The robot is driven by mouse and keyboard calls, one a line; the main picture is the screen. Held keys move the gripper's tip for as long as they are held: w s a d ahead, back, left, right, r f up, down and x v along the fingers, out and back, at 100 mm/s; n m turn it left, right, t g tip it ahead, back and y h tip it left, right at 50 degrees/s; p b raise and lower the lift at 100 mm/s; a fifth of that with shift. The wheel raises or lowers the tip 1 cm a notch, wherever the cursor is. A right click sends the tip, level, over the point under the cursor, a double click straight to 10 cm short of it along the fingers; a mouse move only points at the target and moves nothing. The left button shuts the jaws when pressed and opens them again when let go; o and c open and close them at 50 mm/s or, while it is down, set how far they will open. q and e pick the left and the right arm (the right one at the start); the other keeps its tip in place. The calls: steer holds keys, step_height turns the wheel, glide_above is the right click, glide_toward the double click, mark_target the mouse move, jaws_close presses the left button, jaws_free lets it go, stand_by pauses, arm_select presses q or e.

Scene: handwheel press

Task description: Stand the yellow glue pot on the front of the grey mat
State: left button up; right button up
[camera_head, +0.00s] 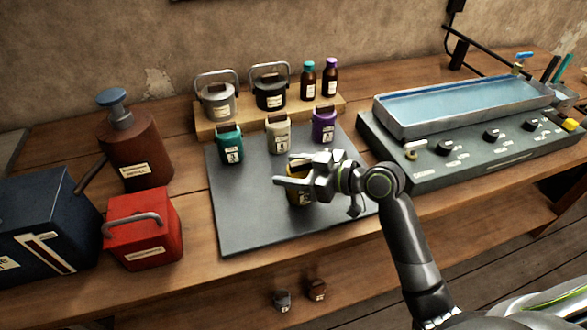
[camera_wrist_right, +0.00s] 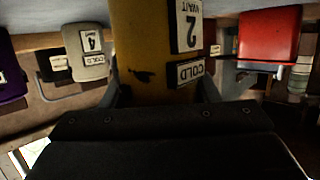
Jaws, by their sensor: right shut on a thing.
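The yellow glue pot (camera_head: 296,198) is over the front part of the grey mat (camera_head: 245,225), partly hidden by my right gripper (camera_head: 288,170). It looks upright; I cannot tell whether its base touches the mat. In the right wrist view the yellow pot (camera_wrist_right: 145,50) fills the space between my fingers, with labels reading "2 WAIT" and "COLD". My right gripper is shut on it. My left gripper is not in view.
Green (camera_head: 229,145), cream (camera_head: 278,134) and purple (camera_head: 324,125) pots stand along the mat's back. A wooden rack (camera_head: 210,128) with cans and bottles is behind them. A red box (camera_head: 145,235) stands left, a water-bath console (camera_head: 440,175) right. The mat's front left is clear.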

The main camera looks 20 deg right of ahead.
steer(key=shift+f, duration=0.15)
steer(key=o, duration=1.3)
steer(key=shift+c, duration=0.2)
steer(key=shift+s+d+r, duration=0.1)
steer(key=shift+r, duration=0.1)
steer(key=v, duration=1.1)
steer(key=shift+s+d+b, duration=0.25)
steer(key=shift+b, duration=0.1)
steer(key=shift+r, duration=0.15)
